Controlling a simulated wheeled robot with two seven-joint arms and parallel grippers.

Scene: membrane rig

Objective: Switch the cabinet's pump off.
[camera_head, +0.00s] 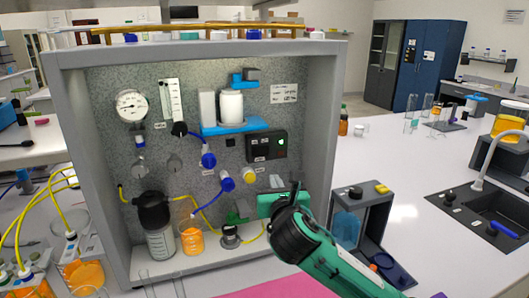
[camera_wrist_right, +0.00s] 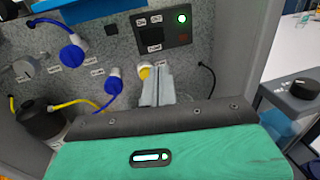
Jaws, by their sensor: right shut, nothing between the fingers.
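The grey cabinet (camera_head: 326,130) stands open at the front, with a speckled back panel. A dark pump switch box (camera_head: 267,147) is on the panel's right side, with a lit green lamp (camera_head: 282,142). In the right wrist view the box (camera_wrist_right: 155,35) shows small labels and the same green lamp (camera_wrist_right: 181,18). The rocker's position is too small to tell. My right gripper (camera_head: 276,182) is shut and empty, its fingers just below the box. In the right wrist view its grey fingertips (camera_wrist_right: 157,72) point at the panel, apart from the lamp. My left gripper is out of view.
A yellow knob (camera_wrist_right: 144,70) sits just left of my fingertips. Blue-capped fittings (camera_wrist_right: 72,54) with hoses are further left. An orange beaker (camera_head: 191,238) and a dark-topped bottle (camera_head: 157,225) stand on the cabinet floor. A grey frame (camera_head: 362,215) stands right of the cabinet.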

